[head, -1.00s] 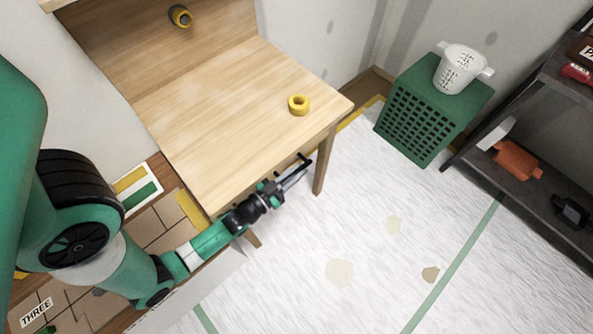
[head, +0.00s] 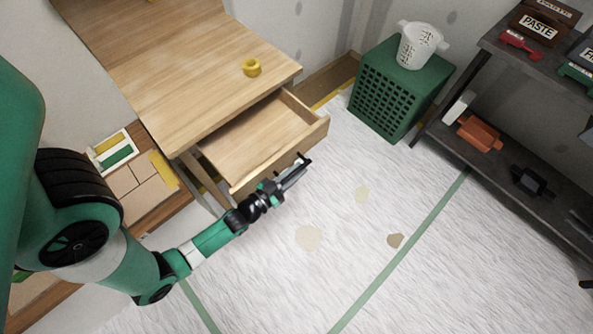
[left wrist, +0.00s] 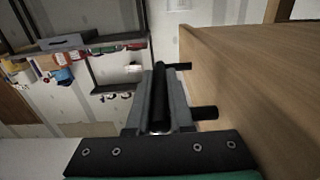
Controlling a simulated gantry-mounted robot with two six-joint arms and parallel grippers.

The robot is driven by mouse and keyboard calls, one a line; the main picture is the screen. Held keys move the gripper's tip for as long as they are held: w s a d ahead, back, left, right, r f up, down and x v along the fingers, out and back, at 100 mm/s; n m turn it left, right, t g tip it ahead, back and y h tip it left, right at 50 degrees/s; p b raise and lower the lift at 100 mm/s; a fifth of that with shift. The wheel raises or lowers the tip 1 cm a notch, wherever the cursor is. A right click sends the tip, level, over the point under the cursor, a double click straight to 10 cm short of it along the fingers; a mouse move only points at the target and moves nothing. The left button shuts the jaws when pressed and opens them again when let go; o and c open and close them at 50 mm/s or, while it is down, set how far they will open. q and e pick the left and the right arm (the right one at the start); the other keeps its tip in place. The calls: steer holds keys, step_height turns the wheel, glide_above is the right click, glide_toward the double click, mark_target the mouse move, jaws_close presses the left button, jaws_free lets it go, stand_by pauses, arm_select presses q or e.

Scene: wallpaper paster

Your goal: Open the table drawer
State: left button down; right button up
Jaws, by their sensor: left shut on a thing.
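The wooden table (head: 180,75) stands at the upper left in the head view. Its drawer (head: 258,146) is pulled well out from under the top, and its inside looks empty. My left gripper (head: 296,172) is at the drawer's front face and shut on the dark drawer handle (left wrist: 160,98), which shows between the fingers in the left wrist view. The drawer's wooden front (left wrist: 250,90) fills the right of that view. My right gripper is not in view.
A yellow tape roll (head: 252,67) lies on the tabletop. A dark shelf (head: 500,165) with tools is at the right.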

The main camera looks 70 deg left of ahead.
arm_select(q)
steer(key=shift+w+d, duration=0.1)
steer(key=shift+d, duration=0.1)
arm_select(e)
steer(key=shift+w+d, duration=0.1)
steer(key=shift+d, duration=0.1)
arm_select(q)
steer(key=shift+a, duration=0.15)
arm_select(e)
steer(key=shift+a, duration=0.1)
arm_select(q)
steer(key=c, duration=0.8)
jaws_free()
